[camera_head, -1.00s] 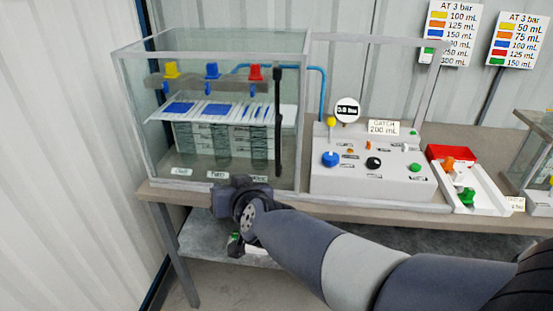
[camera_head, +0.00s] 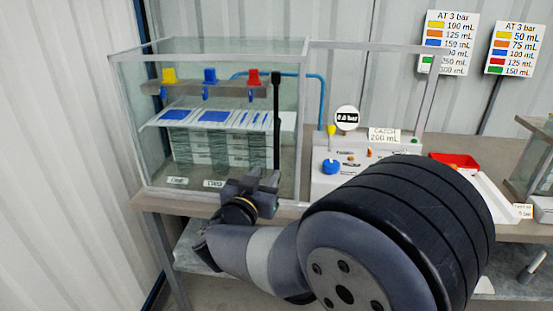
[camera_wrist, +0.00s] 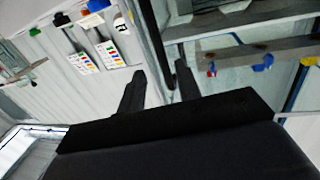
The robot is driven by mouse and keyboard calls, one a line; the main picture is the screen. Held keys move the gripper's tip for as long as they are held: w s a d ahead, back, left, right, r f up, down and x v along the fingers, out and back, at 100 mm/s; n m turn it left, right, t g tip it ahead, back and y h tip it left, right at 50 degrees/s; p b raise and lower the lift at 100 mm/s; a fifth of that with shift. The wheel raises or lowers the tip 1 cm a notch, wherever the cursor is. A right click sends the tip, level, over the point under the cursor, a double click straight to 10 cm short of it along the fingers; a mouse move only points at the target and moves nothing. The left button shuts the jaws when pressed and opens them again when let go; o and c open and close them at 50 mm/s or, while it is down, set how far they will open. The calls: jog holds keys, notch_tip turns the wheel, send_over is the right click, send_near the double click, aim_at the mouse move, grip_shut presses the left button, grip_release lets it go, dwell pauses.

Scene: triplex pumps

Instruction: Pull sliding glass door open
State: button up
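The glass case (camera_head: 140,120) stands on the bench at the left, with its front glass door closed as far as I can tell. A black vertical bar handle (camera_head: 277,120) is on the right part of its front. My gripper (camera_head: 264,176) is low in front of the door, just below the handle's lower end. In the wrist view my gripper (camera_wrist: 160,70) has its two fingers apart with nothing held. A dark bar (camera_wrist: 153,35), likely the handle, runs toward the gap between the fingers; contact cannot be told.
Yellow, blue and red clamps (camera_head: 210,76) sit inside the case. A grey control box (camera_head: 325,180) with a gauge (camera_head: 346,118) stands to the right, partly hidden by my arm. A red tray (camera_head: 455,160) is further right. Signs (camera_head: 447,42) hang on the wall.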

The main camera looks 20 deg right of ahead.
aim_at(276, 159)
jog(key=x, duration=0.9)
jog(key=shift+c, duration=0.2)
grip_shut()
